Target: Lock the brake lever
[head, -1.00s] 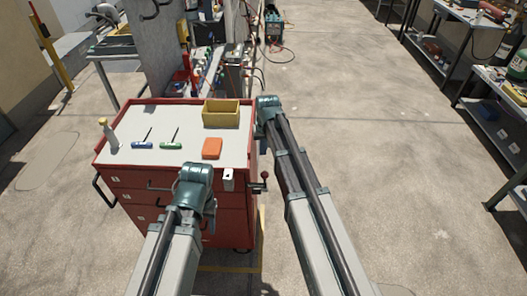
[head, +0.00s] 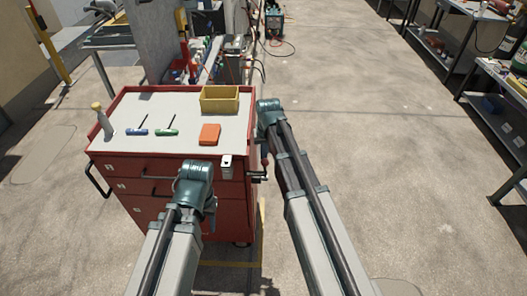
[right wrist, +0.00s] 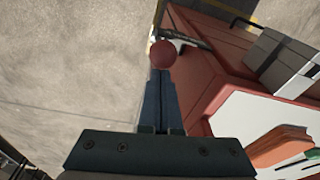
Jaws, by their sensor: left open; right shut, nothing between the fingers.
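The brake lever is on the right side of the red cart (head: 232,205). Its red ball knob (right wrist: 163,54) shows in the right wrist view, with a grey bar behind it. In the head view the lever (head: 258,177) is small and partly covered near my right gripper. My right gripper (right wrist: 160,72) is shut and empty, its fingertips right at the knob; I cannot tell whether they touch it. My left gripper (head: 211,212) is open in front of the cart's drawers, its fingers mostly hidden by its wrist.
On the cart top are a yellow bin (head: 220,99), an orange block (head: 210,134), a blue-handled tool (head: 137,131), a green-handled tool (head: 167,131) and a bottle (head: 103,119). A white box (head: 227,166) is at its front edge. Floor to the right is clear up to the shelves (head: 490,115).

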